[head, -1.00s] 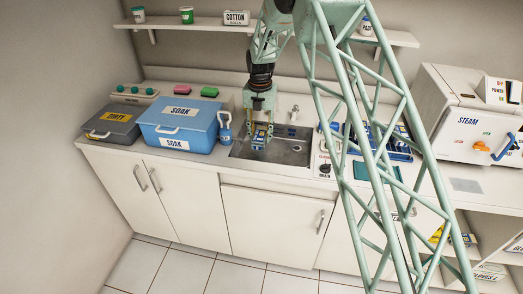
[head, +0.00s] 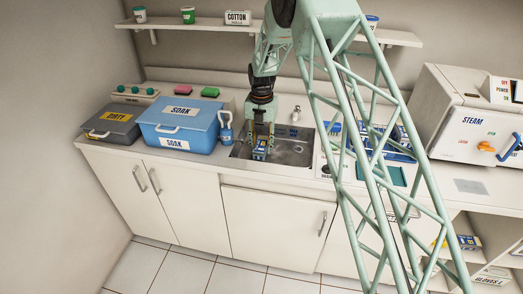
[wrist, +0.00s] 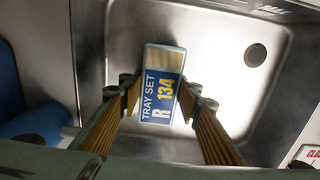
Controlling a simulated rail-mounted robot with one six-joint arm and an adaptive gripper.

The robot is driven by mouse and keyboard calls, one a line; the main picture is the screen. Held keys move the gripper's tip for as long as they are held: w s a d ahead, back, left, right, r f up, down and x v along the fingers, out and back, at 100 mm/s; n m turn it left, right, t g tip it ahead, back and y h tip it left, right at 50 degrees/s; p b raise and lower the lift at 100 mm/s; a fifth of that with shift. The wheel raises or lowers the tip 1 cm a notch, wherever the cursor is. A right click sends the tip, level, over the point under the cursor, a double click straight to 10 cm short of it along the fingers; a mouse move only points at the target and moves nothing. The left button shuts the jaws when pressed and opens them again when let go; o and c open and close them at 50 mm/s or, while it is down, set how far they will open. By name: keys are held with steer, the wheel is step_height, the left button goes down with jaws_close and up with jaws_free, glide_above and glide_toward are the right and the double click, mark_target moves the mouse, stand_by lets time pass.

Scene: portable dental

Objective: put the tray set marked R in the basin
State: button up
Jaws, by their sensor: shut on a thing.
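The tray set marked R (wrist: 160,92) is a small block with a blue label reading "TRAY SET R 134". My gripper (wrist: 157,100) is shut on it, one finger on each side. In the head view the tray set (head: 259,154) hangs upright below my gripper (head: 261,140), over the left part of the metal basin (head: 290,158). The wrist view shows the basin floor (wrist: 225,95) and round drain behind the tray set. I cannot tell whether the tray set touches the basin floor.
A blue SOAK box (head: 180,126) and a grey DIRTY box (head: 111,126) stand left of the basin. A blue bottle (head: 226,128) stands by its left edge. A white STEAM machine (head: 470,115) is at the right. A shelf (head: 210,24) runs along the wall above.

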mark_target(262, 144)
steer(key=shift+f, duration=0.5)
steer(key=shift+f, duration=0.2)
steer(key=o, duration=0.9)
steer(key=shift+o, duration=0.2)
steer(key=shift+r, duration=0.2)
step_height(262, 144, up, 12)
steer(key=shift+f+p, duration=0.15)
steer(key=shift+p, duration=0.5)
